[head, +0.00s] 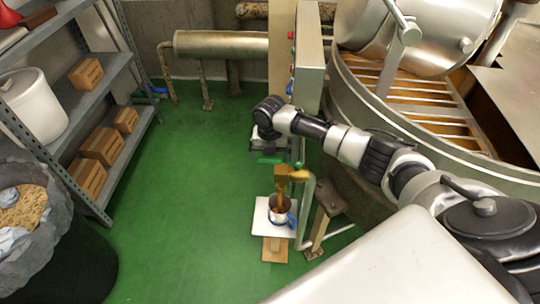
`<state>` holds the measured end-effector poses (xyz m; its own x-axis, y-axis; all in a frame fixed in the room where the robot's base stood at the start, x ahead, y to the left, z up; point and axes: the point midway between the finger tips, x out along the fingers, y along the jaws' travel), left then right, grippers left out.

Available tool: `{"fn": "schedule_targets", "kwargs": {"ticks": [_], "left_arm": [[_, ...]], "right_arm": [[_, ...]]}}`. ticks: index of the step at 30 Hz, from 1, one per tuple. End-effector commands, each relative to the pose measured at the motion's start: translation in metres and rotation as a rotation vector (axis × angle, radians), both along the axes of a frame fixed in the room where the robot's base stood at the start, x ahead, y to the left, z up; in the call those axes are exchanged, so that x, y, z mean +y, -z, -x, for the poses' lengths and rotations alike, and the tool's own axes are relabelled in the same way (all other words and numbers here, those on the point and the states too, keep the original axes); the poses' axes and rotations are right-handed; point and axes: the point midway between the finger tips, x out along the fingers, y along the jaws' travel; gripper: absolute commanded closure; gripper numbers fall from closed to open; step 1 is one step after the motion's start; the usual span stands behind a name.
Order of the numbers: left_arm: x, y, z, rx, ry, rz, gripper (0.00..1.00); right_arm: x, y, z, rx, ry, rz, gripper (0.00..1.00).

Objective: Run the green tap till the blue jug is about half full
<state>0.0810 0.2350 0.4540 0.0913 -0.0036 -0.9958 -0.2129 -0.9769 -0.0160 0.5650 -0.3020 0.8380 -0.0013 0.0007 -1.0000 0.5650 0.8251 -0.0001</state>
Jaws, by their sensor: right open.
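The jug (279,216), pale with a blue handle and rim parts, stands upright on a small stand. A brass-coloured tap (297,176) sits just above it. A brown column, which looks like liquid running, reaches from the tap's outlet down into the jug. Brown shows inside the jug, but I cannot tell its level. A green piece (270,159), seemingly the tap's handle, lies just above the tap. My right gripper (266,151) is open, right at the green piece and partly hiding it; I cannot tell whether they touch. My left gripper is out of view.
The stand has a white top (261,226). A control box (309,75) and the big kettle (400,110) stand close behind and right of the tap. The green floor (180,190) between is clear.

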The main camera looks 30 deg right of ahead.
Motion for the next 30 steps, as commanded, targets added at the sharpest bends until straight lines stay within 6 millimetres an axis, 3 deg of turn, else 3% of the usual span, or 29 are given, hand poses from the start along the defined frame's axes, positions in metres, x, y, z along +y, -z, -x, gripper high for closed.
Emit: {"fn": "schedule_targets", "kwargs": {"ticks": [9,15,30], "left_arm": [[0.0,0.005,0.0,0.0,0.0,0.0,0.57],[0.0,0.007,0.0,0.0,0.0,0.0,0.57],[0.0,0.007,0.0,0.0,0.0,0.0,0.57]], "right_arm": [[-0.001,-0.063,-0.001,-0.005,-0.002,0.001,0.01],[0.0,-0.091,-0.001,-0.003,-0.002,0.001,0.01],[0.0,-0.098,0.0,0.0,-0.002,0.0,0.01]]}}
